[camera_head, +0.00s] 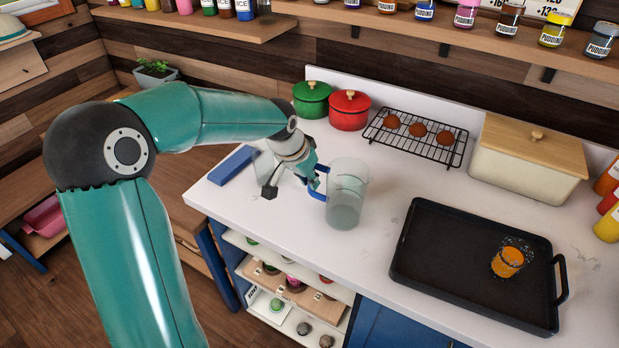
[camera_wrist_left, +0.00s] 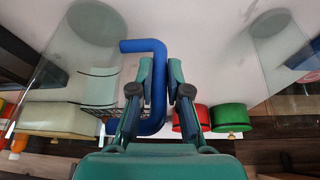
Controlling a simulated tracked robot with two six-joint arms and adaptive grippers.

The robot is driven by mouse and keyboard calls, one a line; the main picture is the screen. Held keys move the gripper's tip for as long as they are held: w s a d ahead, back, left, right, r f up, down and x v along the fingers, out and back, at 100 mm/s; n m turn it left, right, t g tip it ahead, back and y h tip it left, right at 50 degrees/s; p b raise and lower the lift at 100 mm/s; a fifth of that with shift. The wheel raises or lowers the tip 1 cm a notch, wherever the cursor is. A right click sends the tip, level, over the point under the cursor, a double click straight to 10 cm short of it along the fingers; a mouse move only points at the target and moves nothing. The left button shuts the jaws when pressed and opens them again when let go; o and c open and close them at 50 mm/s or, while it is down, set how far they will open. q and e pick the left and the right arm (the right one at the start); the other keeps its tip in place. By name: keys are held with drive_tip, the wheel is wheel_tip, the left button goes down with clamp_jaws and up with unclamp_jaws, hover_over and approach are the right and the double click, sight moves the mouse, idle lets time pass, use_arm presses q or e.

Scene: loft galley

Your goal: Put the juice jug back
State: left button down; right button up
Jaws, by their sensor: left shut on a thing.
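The juice jug (camera_head: 348,195) is clear with a blue handle and looks empty or nearly so. It is upright at the front of the white counter; I cannot tell whether its base touches the top. My left gripper (camera_head: 316,184) is shut on the jug's blue handle, from the left side. In the left wrist view the blue handle (camera_wrist_left: 146,46) runs between the fingers (camera_wrist_left: 164,85), and the clear jug wall (camera_wrist_left: 75,60) is at the left. A glass of orange juice (camera_head: 508,260) stands on the black tray (camera_head: 450,272). My right gripper is not in view.
A green pot (camera_head: 312,98), a red pot (camera_head: 349,110), a wire rack (camera_head: 447,149) with brown round items and a cream bread box (camera_head: 526,168) line the back. A blue block (camera_head: 233,164) lies at the left end. Open counter lies between jug and rack.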

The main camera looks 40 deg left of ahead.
use_arm(q)
drive_tip(key=shift+f, duration=0.1)
drive_tip(key=c, duration=1.1)
unclamp_jaws()
drive_tip(key=shift+c, duration=0.2)
drive_tip(key=v, duration=1.2)
drive_tip(key=shift+b, duration=0.35)
